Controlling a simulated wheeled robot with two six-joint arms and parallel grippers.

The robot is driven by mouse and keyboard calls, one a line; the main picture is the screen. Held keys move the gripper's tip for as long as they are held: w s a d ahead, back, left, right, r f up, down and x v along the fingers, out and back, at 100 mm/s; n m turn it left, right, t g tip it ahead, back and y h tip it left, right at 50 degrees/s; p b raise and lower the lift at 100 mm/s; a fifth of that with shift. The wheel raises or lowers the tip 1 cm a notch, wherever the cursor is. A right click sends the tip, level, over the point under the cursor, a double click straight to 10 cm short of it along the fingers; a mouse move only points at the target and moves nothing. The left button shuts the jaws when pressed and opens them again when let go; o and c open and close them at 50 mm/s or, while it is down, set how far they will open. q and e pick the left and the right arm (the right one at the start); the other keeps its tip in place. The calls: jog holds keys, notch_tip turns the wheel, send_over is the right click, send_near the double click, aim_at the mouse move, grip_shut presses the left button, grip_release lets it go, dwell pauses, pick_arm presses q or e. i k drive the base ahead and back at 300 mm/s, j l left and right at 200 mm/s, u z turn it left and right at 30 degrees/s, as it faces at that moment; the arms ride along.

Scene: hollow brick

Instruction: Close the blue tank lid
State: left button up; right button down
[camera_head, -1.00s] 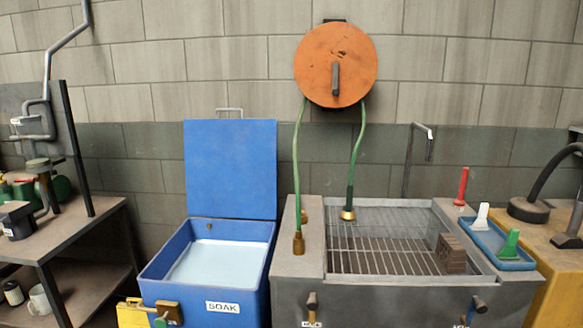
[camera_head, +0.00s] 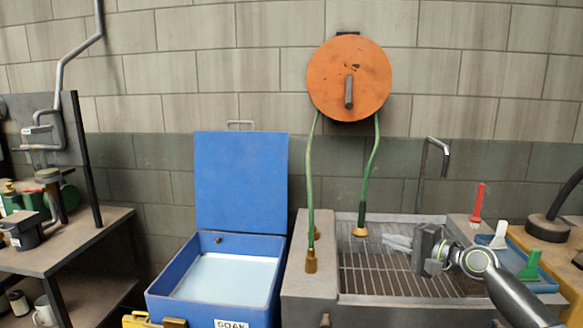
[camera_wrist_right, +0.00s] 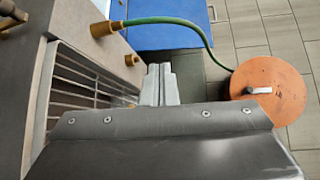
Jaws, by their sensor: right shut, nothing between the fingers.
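The blue tank (camera_head: 168,284), labelled SOAK, stands left of the sink with pale liquid inside. Its blue lid (camera_head: 240,182) is open, upright against the wall, with a metal handle (camera_head: 240,124) on its top edge. My right gripper (camera_head: 392,243) is over the sink grate, to the right of the tank and apart from the lid. In the right wrist view its fingers (camera_wrist_right: 160,82) are together and empty. Part of the blue lid also shows there (camera_wrist_right: 165,28), beyond the fingers. My left gripper is not in view.
A grey sink (camera_head: 298,288) with a wire grate (camera_head: 370,272) stands right of the tank. Green hoses with brass ends (camera_head: 311,262) hang from an orange reel (camera_head: 349,79) between lid and gripper. A blue tray (camera_head: 545,286) with brushes sits at right. A shelf (camera_head: 85,238) stands at left.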

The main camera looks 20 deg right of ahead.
aim_at(242, 177)
jog(key=i, duration=1.9)
